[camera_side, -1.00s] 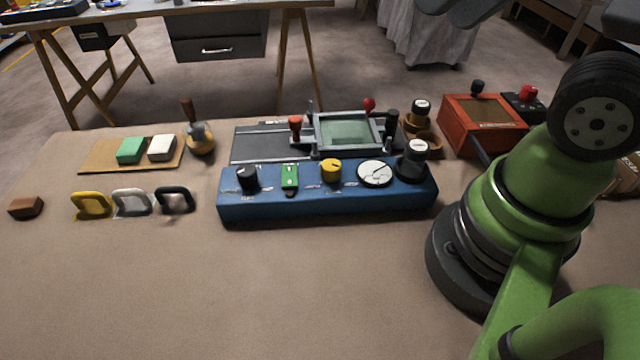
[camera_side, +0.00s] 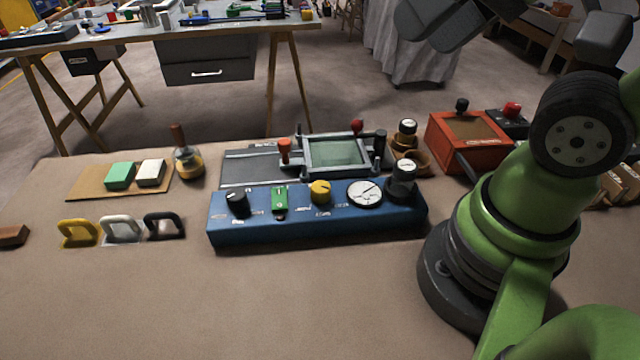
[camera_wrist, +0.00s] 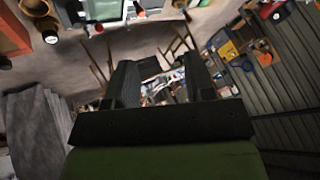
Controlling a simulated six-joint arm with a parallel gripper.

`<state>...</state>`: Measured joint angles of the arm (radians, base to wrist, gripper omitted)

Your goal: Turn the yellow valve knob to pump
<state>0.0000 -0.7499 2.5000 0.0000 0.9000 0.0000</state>
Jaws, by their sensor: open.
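The yellow valve knob (camera_side: 320,192) stands on top of the blue panel box (camera_side: 320,232), between a green switch (camera_side: 280,199) and a white round gauge (camera_side: 365,193). The printed labels by the knob are too small to read, and I cannot tell which one it points at. My gripper (camera_wrist: 163,72) is open and empty in the wrist view, with its dark fingers apart. It is away from the knob and faces the room beyond the table. The yellow knob does not show in the wrist view.
A black knob (camera_side: 237,203) and a black-based valve (camera_side: 403,180) flank the panel's ends. A grey framed fixture (camera_side: 335,154) stands close behind it, and a red box (camera_side: 468,142) is behind right. Several handles, one yellow (camera_side: 78,232), stand left. The table front is clear.

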